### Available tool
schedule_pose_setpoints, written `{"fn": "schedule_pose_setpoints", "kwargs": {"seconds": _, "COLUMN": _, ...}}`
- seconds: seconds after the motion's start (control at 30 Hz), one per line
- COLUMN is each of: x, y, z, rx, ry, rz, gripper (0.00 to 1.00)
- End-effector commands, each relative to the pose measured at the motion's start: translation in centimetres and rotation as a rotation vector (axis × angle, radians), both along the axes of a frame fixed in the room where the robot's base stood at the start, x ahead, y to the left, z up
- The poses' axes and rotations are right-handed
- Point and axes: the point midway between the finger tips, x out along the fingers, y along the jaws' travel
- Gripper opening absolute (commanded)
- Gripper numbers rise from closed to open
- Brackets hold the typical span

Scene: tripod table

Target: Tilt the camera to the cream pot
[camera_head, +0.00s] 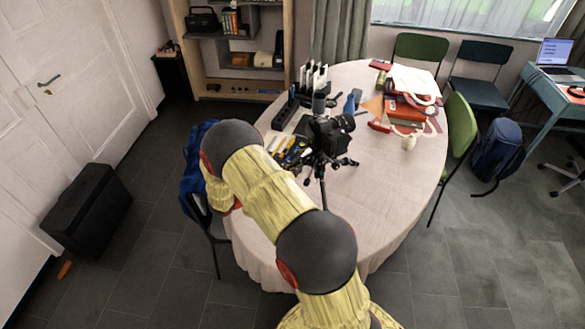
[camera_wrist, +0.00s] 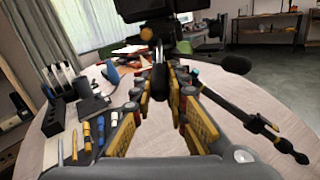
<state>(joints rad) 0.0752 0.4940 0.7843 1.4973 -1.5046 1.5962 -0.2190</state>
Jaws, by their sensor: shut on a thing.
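The black camera (camera_head: 328,132) sits on a small tripod (camera_head: 322,170) on the round table. Its lens faces right in the head view. The cream pot (camera_head: 409,143) stands to the right of the camera, in front of the books. In the wrist view the camera's dark underside (camera_wrist: 155,8) fills the top middle. My gripper (camera_wrist: 160,92) has its yellow-padded fingers closed around a dark handle (camera_wrist: 160,76) below the camera. One tripod leg (camera_wrist: 240,112) stretches to the right. The pot cannot be made out in the wrist view. My arm hides the gripper in the head view.
Books and a red bag (camera_head: 408,108) lie behind the pot. A dark rack (camera_head: 285,108) and several hand tools (camera_head: 291,151) lie left of the tripod. The table's (camera_head: 385,215) near right part is clear. Chairs (camera_head: 460,135) stand around it.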

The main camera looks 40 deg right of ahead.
Motion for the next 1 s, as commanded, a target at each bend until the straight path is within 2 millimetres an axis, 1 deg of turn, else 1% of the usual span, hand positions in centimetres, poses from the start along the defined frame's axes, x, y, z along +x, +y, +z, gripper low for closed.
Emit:
{"fn": "schedule_pose_setpoints", "kwargs": {"seconds": 0.27, "x": 0.0, "y": 0.0, "z": 0.1, "rx": 0.003, "ry": -0.001, "rz": 0.000, "gripper": 0.00}}
{"fn": "schedule_pose_setpoints", "kwargs": {"seconds": 0.47, "x": 0.0, "y": 0.1, "z": 0.6, "rx": 0.031, "ry": -0.008, "rz": 0.000, "gripper": 0.00}}
{"fn": "schedule_pose_setpoints", "kwargs": {"seconds": 0.67, "x": 0.1, "y": 0.3, "z": 1.6, "rx": 0.096, "ry": -0.021, "rz": 0.000, "gripper": 0.00}}
{"fn": "schedule_pose_setpoints", "kwargs": {"seconds": 1.0, "x": 0.2, "y": 0.6, "z": 3.6, "rx": 0.257, "ry": -0.055, "rz": 0.001, "gripper": 0.00}}
